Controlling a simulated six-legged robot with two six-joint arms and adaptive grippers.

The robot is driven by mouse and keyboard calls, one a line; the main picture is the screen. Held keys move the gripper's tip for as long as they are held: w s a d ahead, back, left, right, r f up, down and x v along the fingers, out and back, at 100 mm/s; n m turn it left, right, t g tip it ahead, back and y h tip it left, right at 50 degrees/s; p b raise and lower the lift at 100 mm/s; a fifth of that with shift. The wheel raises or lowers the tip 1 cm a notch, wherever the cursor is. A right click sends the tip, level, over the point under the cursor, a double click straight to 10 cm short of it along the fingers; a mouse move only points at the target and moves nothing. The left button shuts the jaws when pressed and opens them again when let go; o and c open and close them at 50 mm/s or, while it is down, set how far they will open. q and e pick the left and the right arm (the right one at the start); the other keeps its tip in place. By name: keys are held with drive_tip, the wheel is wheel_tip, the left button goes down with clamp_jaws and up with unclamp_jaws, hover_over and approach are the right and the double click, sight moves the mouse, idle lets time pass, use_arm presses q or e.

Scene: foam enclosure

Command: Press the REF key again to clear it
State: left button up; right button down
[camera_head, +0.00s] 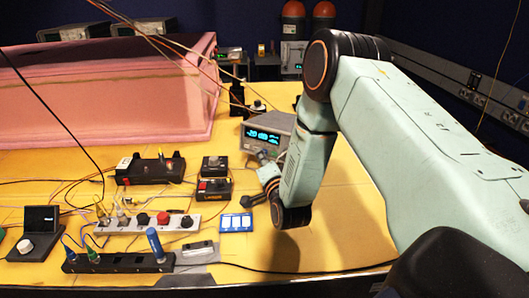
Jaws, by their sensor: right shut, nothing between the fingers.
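A grey bench meter (270,128) with a lit cyan display stands on the yellow foam surface, near the middle of the picture. My right arm comes in from the right and bends down in front of it. My right gripper (263,158) is shut and empty, with its tips close to the lower front of the meter. I cannot tell whether the tips touch it. The REF key cannot be made out; the keys are too small or are hidden by my gripper and wrist. My left gripper is not in view.
A pink foam enclosure (110,105) stands at the back left. Black boxes (150,170), a white knob strip (148,222), a blue-and-white block (236,222) and a black socket strip (118,263) lie to the left. Thin cables hang overhead. The foam right of the meter is mostly clear.

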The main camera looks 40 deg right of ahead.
drive_tip(key=shift+w+d, duration=0.15)
drive_tip(key=shift+d, duration=0.15)
idle(0.9)
drive_tip(key=shift+a, duration=0.15)
drive_tip(key=shift+s+a+r, duration=0.1)
drive_tip(key=shift+s+a, duration=0.25)
drive_tip(key=shift+a, duration=0.2)
drive_tip(key=shift+s+a+r+b, duration=0.15)
drive_tip(key=shift+s+a, duration=0.2)
drive_tip(key=shift+a, duration=0.4)
drive_tip(key=shift+s+a+r+b, duration=0.15)
drive_tip(key=shift+s+a, duration=0.2)
drive_tip(key=shift+a, duration=0.35)
drive_tip(key=shift+s+a+r+b, duration=0.15)
drive_tip(key=shift+s+a, duration=0.2)
drive_tip(key=shift+a, duration=0.4)
